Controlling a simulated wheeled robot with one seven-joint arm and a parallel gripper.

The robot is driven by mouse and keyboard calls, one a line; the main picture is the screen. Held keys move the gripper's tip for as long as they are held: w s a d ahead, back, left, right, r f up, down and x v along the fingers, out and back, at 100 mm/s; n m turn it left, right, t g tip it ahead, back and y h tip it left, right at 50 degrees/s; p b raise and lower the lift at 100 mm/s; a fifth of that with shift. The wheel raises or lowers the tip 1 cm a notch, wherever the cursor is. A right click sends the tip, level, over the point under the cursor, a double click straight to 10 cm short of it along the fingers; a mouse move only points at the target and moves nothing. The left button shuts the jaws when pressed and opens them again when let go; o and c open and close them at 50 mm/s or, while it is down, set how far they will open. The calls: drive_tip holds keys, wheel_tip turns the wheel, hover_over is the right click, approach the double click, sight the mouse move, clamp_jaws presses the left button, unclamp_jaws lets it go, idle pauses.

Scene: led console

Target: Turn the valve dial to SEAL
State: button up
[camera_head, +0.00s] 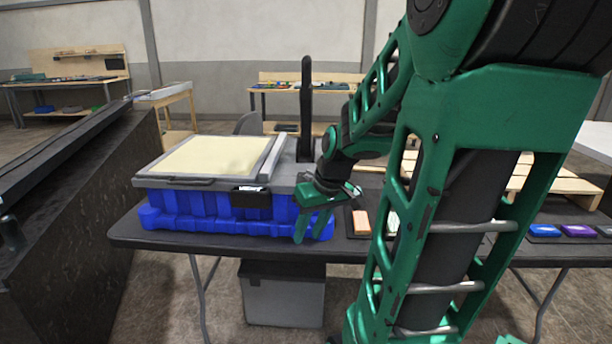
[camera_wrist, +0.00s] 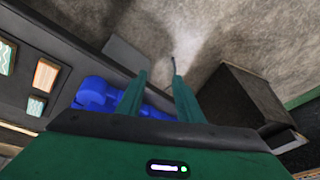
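The console appears to be the blue case (camera_head: 205,210) with a grey top and a cream panel (camera_head: 213,156), standing on the dark table at left of centre. Its blue body also shows in the wrist view (camera_wrist: 92,92). I cannot make out a valve dial or a SEAL mark in either view; my arm hides part of the console's right side. My green gripper (camera_head: 310,238) points down at the console's front right corner. In the wrist view my gripper (camera_wrist: 159,72) has its fingers apart with nothing between them.
An orange block (camera_head: 361,222) lies on the dark table (camera_head: 150,236) right of the console. Blue and purple blocks (camera_head: 577,231) sit at the far right. A grey bin (camera_head: 283,296) stands under the table. A black post (camera_head: 306,105) rises behind the console.

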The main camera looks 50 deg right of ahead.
drive_tip(key=w+d+n+t, duration=0.1)
drive_tip(key=w+d+t, duration=0.2)
drive_tip(key=w+d, duration=0.35)
drive_tip(key=n+t+h, duration=0.1)
drive_tip(key=t+h, duration=0.1)
drive_tip(key=t, duration=0.5)
approach(312, 172)
drive_tip(key=shift+w+d+f, duration=0.15)
drive_tip(key=shift+w+d, duration=0.2)
drive_tip(key=shift+w, duration=0.25)
drive_tip(key=x, duration=0.9)
drive_tip(key=shift+w+a+f, duration=0.2)
drive_tip(key=shift+w, duration=0.05)
